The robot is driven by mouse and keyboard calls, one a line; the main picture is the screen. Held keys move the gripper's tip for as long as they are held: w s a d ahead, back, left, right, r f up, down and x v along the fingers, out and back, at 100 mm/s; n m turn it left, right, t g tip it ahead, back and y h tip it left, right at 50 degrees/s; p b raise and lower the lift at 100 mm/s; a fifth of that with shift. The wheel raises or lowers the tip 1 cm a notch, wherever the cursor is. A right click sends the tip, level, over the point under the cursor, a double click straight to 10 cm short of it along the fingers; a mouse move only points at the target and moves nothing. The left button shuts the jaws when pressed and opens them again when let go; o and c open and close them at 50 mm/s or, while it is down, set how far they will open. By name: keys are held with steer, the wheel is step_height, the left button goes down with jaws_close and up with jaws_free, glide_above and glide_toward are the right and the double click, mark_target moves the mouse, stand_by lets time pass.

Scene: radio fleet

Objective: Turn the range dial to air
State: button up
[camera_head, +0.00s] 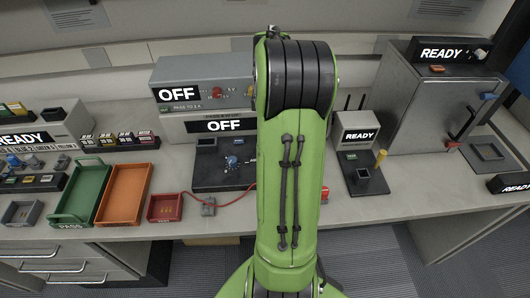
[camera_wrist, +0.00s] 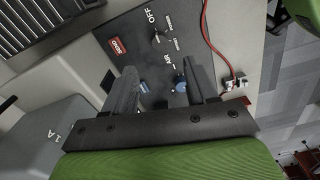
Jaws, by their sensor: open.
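The dark panel (camera_wrist: 142,22) in the wrist view carries the words OFF and AIR and a red SEND patch (camera_wrist: 113,47). A small metallic knob (camera_wrist: 158,38) stands near OFF; smaller lettering beside it is too small to read. Blue pieces (camera_wrist: 143,87) show between my fingers, one near each finger. I cannot tell which part is the range dial. My gripper (camera_wrist: 162,78) is open over the panel, its fingers apart. I cannot tell whether they touch anything. In the head view the panel (camera_head: 210,178) shows a blue knob cluster (camera_head: 234,162); my arm hides the gripper.
A red cable (camera_wrist: 207,35) runs beside the panel to a small connector box (camera_wrist: 235,83). Green (camera_head: 82,195) and orange (camera_head: 124,194) trays stand to the left. A READY unit (camera_head: 358,150) and a large grey cabinet (camera_head: 430,100) stand to the right.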

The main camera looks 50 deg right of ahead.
step_height(320, 180, down, 11)
steer(key=b, duration=0.3)
steer(key=shift+w, duration=0.15)
steer(key=c, duration=1.1)
steer(key=shift+o, duration=0.2)
